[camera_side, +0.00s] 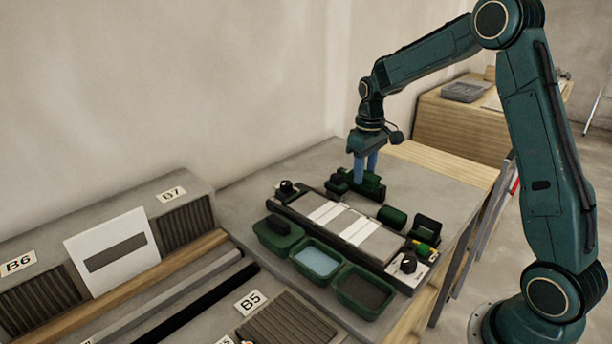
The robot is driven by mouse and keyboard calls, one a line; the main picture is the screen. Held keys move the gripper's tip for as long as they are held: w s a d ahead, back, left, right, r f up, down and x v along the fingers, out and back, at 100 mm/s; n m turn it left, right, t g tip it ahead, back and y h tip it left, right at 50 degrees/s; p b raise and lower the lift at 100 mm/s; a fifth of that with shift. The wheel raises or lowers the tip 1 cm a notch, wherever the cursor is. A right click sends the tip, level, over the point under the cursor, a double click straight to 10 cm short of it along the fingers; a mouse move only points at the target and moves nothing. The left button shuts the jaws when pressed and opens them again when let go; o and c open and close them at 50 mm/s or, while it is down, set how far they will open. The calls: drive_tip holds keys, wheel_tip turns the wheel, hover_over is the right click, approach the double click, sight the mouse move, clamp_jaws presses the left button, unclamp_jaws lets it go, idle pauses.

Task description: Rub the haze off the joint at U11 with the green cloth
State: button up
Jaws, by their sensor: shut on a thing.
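My gripper (365,182) has blue fingers and points down at the far end of the bench. It is shut on a dark green object (373,187), partly hidden by the fingers; I cannot tell whether this is the green cloth. A separate green rounded item (392,217) lies closer, beside the tile strip. The tile strip (382,244) is a long dark-edged bed with grey tiles and pale white bands across it. My gripper is beyond the strip, apart from it. No U11 label is readable, and haze on the joints cannot be told apart.
Three green tubs stand along the strip's near side: one with a dark block (278,226), one with bluish water (317,259), one with dark fill (364,291). Black knobs (287,187) sit at the strip's ends. Labelled racks and a white sheet (108,272) stand left. Bare bench lies behind.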

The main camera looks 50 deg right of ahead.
drive_tip(key=w+a+r, duration=0.2)
drive_tip(key=a+r, duration=0.3)
drive_tip(key=a, duration=0.2)
drive_tip(key=shift+w+a+r, duration=0.15)
drive_tip(key=shift+f, duration=4)
drive_tip(key=shift+f, duration=0.5)
drive_tip(key=shift+a, duration=0.1)
drive_tip(key=shift+a, duration=1)
drive_tip(key=shift+a, duration=0.15)
drive_tip(key=shift+a, duration=0.95)
